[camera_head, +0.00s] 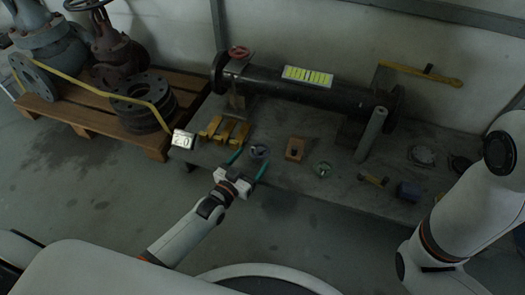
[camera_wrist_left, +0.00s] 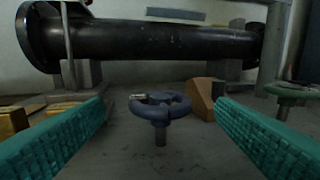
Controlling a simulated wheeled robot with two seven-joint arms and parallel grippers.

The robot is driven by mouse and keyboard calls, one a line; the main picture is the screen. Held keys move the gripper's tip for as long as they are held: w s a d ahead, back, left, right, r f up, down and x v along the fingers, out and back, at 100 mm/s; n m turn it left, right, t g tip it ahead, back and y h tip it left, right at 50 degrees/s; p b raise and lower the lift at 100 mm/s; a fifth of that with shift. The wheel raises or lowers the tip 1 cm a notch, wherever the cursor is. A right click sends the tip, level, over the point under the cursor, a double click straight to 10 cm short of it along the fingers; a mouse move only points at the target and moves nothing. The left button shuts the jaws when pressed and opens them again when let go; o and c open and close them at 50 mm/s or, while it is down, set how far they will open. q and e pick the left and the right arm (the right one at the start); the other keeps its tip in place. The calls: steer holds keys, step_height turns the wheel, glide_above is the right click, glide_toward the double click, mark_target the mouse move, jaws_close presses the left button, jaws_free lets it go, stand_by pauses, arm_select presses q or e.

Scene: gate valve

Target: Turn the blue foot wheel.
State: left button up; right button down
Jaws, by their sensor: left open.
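The blue foot wheel (camera_head: 259,151) is a small blue-grey handwheel on a short stem, standing on the grey bench. In the left wrist view the wheel (camera_wrist_left: 160,106) sits centred, upright, between and beyond my fingers. My left gripper (camera_head: 250,162) is open, with its teal fingers spread on either side of the wheel's direction. The left gripper (camera_wrist_left: 160,135) holds nothing and appears apart from the wheel. My right arm shows at the right edge of the head view, but its gripper is not visible.
A green wheel (camera_head: 323,169) and a wooden block (camera_head: 296,149) stand to the right. Yellow blocks (camera_head: 225,130) lie to the left. A long black pipe (camera_head: 305,90) runs behind. A grey cylinder (camera_head: 371,134) leans farther right. A pallet (camera_head: 95,118) with valves stands left.

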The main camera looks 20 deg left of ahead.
mark_target(263, 146)
arm_select(q)
steer(key=b+x, duration=0.3)
steer(key=x, duration=0.2)
steer(key=shift+w+d+f, duration=0.15)
steer(key=shift+w+d, duration=0.05)
steer(key=shift+w, duration=0.2)
steer(key=shift+w+d, duration=0.15)
steer(key=shift+w, duration=0.35)
steer(key=c, duration=1)
steer(key=shift+r+m+g+h, duration=0.3)
steer(key=shift+m+h, duration=0.3)
steer(key=shift+h, duration=0.3)
steer(key=shift+d+f+h+b, duration=0.1)
steer(key=shift+h+b, duration=0.2)
